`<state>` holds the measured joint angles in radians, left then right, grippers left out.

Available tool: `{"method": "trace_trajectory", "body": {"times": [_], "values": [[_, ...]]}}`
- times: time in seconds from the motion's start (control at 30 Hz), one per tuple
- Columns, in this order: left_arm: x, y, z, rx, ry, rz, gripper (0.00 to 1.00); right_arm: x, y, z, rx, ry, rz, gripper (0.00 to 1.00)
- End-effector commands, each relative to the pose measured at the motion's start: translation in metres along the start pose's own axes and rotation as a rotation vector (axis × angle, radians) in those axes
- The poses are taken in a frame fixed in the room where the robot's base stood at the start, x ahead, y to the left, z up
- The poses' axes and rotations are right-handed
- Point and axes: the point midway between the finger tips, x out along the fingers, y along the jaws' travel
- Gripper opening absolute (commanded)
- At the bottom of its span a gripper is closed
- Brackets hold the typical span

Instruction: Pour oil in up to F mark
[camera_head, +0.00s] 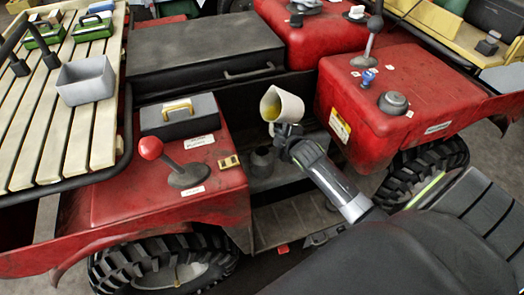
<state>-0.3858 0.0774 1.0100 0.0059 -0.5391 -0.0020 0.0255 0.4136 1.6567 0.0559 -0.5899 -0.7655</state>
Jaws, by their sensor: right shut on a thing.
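My right gripper (287,133) is shut on a white jug (289,104) with yellow oil (271,106) inside. The jug is tilted, with its mouth toward the left. It is held over the dark well in the middle of the red quad. A dark grey round neck (262,161) stands in the well, below and slightly left of the jug. I cannot see a stream of oil or the F mark.
A red-knobbed lever (150,148) and a grey box with a yellow handle (180,115) are on the left red panel. The right red panel (400,85) has a black cap (393,103) and a lever. A slatted rack (50,135) lies far left.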

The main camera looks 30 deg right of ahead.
Motion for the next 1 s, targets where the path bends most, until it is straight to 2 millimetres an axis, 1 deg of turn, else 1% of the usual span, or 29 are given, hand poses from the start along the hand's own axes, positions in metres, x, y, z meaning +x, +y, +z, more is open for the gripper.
{"method": "trace_trajectory", "body": {"times": [0.17,0.33,1.0], "values": [[0.0,0.0,-0.002,-0.001,0.001,0.001,0.36,0.0,0.002,0.001,-0.008,0.0,0.006,0.0],[-0.002,0.0,-0.009,-0.002,0.01,0.001,0.36,0.001,0.003,0.002,-0.016,-0.003,0.01,0.0],[-0.008,0.003,-0.014,-0.011,0.002,0.007,0.36,-0.001,0.007,0.01,-0.045,-0.013,0.025,0.0]]}}
